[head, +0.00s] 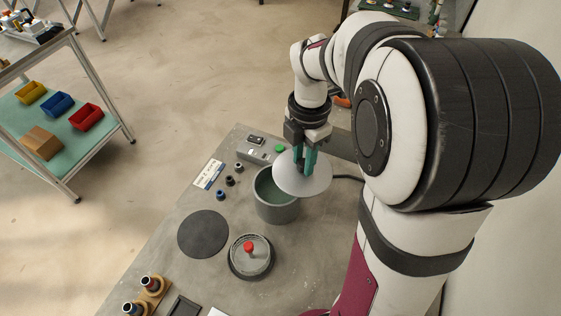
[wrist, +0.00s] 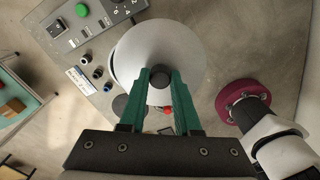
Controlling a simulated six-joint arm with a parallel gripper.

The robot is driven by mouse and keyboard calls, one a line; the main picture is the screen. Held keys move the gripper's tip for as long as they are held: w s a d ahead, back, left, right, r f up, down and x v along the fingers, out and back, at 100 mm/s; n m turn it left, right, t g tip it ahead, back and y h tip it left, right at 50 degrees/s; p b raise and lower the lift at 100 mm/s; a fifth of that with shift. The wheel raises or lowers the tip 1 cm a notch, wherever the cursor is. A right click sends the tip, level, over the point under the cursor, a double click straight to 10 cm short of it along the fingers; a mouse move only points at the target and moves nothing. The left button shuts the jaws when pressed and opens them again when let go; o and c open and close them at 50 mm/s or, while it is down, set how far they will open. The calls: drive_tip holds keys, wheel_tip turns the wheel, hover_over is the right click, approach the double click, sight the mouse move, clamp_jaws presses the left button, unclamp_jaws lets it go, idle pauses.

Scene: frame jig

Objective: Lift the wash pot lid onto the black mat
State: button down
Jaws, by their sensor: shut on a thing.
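The wash pot lid (head: 290,183), a light grey disc, is gripped by my gripper (head: 304,163) with its green fingers. It is held off the pot, over the right side of the rim. In the wrist view the lid (wrist: 175,45) fills the upper middle, and my fingers (wrist: 161,78) close around its dark knob. The grey wash pot (head: 276,210) stands upright with its greenish inside partly visible; the lid hides the rest of the opening. The round black mat (head: 203,233) lies flat and bare on the bench, left and in front of the pot.
A round grey dish with a red knob (head: 250,257) stands in front of the pot. A control box with a green button (head: 260,149) and several small dark fittings (head: 229,181) are behind and left. Wooden holders (head: 148,297) stand at the front left.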

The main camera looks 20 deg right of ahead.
sight(290, 171)
drive_tip(key=s+d+r, duration=0.2)
drive_tip(key=d, duration=0.1)
drive_tip(key=s+d+r, duration=0.1)
drive_tip(key=shift+s+d+r, duration=0.3)
drive_tip(key=shift+d, duration=0.05)
drive_tip(key=shift+d+r, duration=0.1)
drive_tip(key=shift+r, duration=0.95)
drive_tip(key=w+a+r+m, duration=0.1)
drive_tip(key=w+a+m, duration=0.2)
drive_tip(key=a+m, duration=0.4)
drive_tip(key=w+a+r+m, duration=0.1)
drive_tip(key=w+a+m, duration=0.2)
drive_tip(key=a+m, duration=0.5)
drive_tip(key=a+f+n, duration=0.5)
drive_tip(key=f+n, duration=0.2)
drive_tip(key=a+f+n, duration=0.5)
drive_tip(key=f+n, duration=0.2)
drive_tip(key=a+f+n, duration=0.5)
drive_tip(key=f+n, duration=0.2)
drive_tip(key=f, duration=0.1)
drive_tip(key=shift+s+f, duration=0.1)
drive_tip(key=shift+s, duration=0.1)
drive_tip(key=shift+f, duration=0.55)
